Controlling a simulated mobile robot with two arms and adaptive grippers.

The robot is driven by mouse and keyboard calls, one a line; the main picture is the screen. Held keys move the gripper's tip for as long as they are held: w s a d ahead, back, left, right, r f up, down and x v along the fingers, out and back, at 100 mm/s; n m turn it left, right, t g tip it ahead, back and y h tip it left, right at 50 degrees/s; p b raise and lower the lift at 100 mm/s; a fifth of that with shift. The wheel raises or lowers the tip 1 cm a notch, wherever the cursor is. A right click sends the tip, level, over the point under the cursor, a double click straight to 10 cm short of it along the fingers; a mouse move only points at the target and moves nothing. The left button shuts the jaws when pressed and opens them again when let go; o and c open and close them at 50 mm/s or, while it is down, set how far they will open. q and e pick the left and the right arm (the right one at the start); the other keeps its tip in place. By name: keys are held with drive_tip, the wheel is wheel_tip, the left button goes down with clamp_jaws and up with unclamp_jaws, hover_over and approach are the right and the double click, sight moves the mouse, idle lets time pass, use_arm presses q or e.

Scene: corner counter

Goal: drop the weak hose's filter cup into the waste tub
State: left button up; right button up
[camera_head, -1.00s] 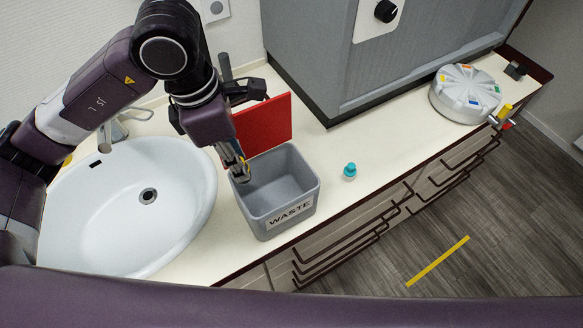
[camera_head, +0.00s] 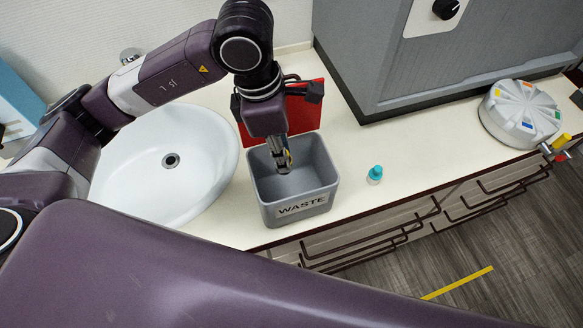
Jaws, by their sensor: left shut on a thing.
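The waste tub (camera_head: 303,206) is an open grey bin with a WASTE label, standing on the counter right of the sink. My left gripper (camera_head: 284,166) points down over the tub's opening, near its middle. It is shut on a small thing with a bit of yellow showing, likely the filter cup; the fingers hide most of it. I cannot tell how far the fingertips reach below the rim. The weak hose is not recognisable in this view. My right gripper is not in view.
A red panel (camera_head: 304,112) stands behind the tub. The white sink (camera_head: 140,165) is at left, a grey cabinet (camera_head: 400,70) behind. A round white holder (camera_head: 520,113) with coloured marks sits at far right.

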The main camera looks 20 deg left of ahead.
use_arm(q)
drive_tip(key=shift+a, duration=0.1)
drive_tip(key=o, duration=1.1)
drive_tip(key=shift+r, duration=0.15)
drive_tip(key=r, duration=0.3)
drive_tip(key=a+r, duration=0.1)
drive_tip(key=r, duration=0.7)
drive_tip(key=shift+s+a+r, duration=0.25)
drive_tip(key=shift+s+a, duration=0.1)
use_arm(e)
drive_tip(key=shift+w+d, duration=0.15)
